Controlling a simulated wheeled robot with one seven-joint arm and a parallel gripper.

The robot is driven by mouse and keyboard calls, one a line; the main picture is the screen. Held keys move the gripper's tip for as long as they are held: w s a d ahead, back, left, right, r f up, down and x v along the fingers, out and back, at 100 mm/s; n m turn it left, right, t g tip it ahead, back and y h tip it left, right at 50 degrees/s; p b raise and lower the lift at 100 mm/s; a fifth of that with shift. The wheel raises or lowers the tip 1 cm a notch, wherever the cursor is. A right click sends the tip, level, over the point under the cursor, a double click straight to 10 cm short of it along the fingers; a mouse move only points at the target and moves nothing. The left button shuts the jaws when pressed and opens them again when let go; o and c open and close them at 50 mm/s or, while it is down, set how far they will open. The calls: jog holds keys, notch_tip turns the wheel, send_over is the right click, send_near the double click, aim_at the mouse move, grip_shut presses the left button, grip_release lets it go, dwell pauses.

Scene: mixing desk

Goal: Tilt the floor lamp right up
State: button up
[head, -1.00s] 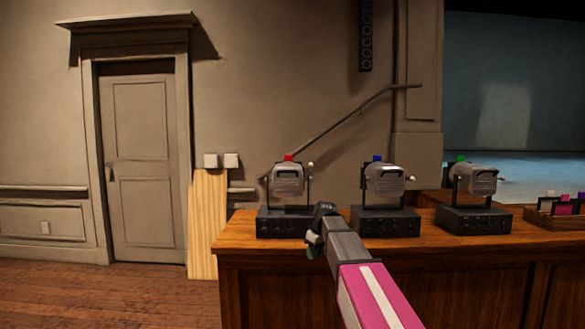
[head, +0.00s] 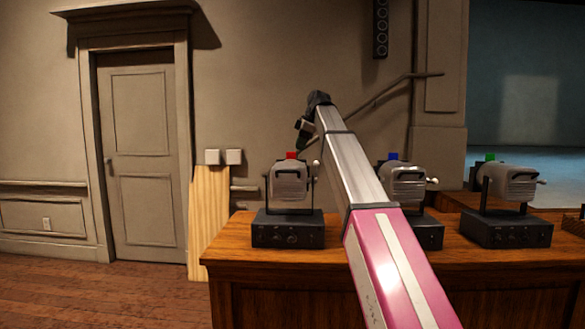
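Three grey lamps in black yokes on black base boxes stand on the wooden desk. The red-tabbed lamp (head: 290,184) is at left, with its head about level. The blue-tabbed lamp (head: 407,183) is in the middle, its base partly hidden behind my arm. The green-tabbed lamp (head: 511,181) is at right. Each has a small pale knob at its right side. I cannot tell which one is the floor lamp. My gripper (head: 306,134) is raised in front of the wall, above the red-tabbed lamp in the picture and apart from it. Its fingers are dark and seen side-on, so their opening is unclear.
The wooden desk (head: 262,270) fills the lower right. A pale wood board (head: 207,225) leans at its left end, below two white boxes on the wall. A sloping rail (head: 395,88) runs along the wall. Open floor (head: 110,292) lies at left before a door.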

aim_at(290, 167)
jog(key=x, duration=1)
jog(key=shift+a+f, duration=0.1)
jog(key=shift+f, duration=0.25)
grip_shut()
